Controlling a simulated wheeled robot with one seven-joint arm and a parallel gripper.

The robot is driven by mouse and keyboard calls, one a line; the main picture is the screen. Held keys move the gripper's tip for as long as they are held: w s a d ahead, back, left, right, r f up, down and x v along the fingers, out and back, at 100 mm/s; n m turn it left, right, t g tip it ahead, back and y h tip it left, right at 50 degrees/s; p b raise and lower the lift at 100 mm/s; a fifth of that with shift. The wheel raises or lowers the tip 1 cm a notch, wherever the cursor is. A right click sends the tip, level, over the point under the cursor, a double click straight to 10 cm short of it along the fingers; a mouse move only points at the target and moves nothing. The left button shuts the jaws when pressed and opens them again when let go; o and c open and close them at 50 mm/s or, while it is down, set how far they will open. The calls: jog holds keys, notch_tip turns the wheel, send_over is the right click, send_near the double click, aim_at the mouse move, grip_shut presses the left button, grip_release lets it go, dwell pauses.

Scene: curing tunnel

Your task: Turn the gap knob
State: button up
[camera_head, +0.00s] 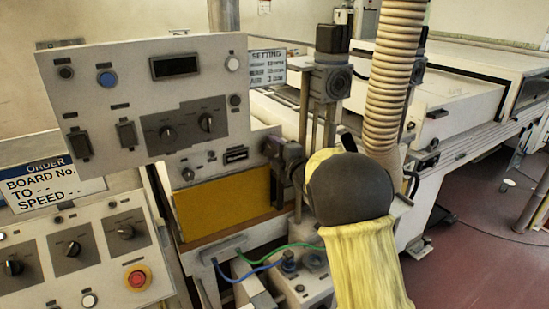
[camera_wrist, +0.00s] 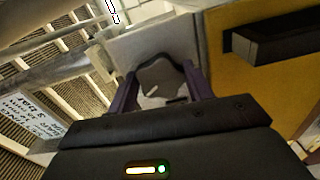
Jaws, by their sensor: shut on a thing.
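My gripper (camera_head: 283,152) reaches from the right to the right edge of the tilted grey control panel (camera_head: 110,85). The wrist view shows its two purple fingers (camera_wrist: 160,88) on either side of a dark rounded knob (camera_wrist: 163,70) on a light plate, which I take to be the gap knob. The gripper is shut on it. The knob's face is partly hidden by the fingers, and in the head view the gripper covers it. My yellow-sleeved arm (camera_head: 368,265) fills the lower middle.
A yellow panel (camera_head: 222,205) with a black handle (camera_wrist: 275,38) lies just below the gripper. A ribbed hose (camera_head: 395,75) hangs behind my arm. A lower console with a red button (camera_head: 137,279) stands at left.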

jog(key=m, duration=0.2)
jog(key=m+b, duration=0.1)
jog(key=shift+d+f+m, duration=0.15)
jog(key=shift+f+m, duration=0.05)
jog(key=shift+m, duration=0.2)
jog(key=m, duration=0.3)
jog(key=shift+m+b, duration=0.3)
jog(key=shift+b, duration=0.05)
jog(key=m, duration=0.4)
jog(key=shift+f, duration=0.1)
jog(key=shift+a+m+p, duration=0.2)
jog(key=shift+m+p, duration=0.1)
jog(key=shift+m, duration=1.1)
jog(key=shift+s+f, duration=0.1)
jog(key=shift+f, duration=0.05)
jog(key=o, duration=1)
jog(key=b+v, duration=0.3)
jog(key=v, duration=1.4)
jog(key=shift+s+d, duration=0.15)
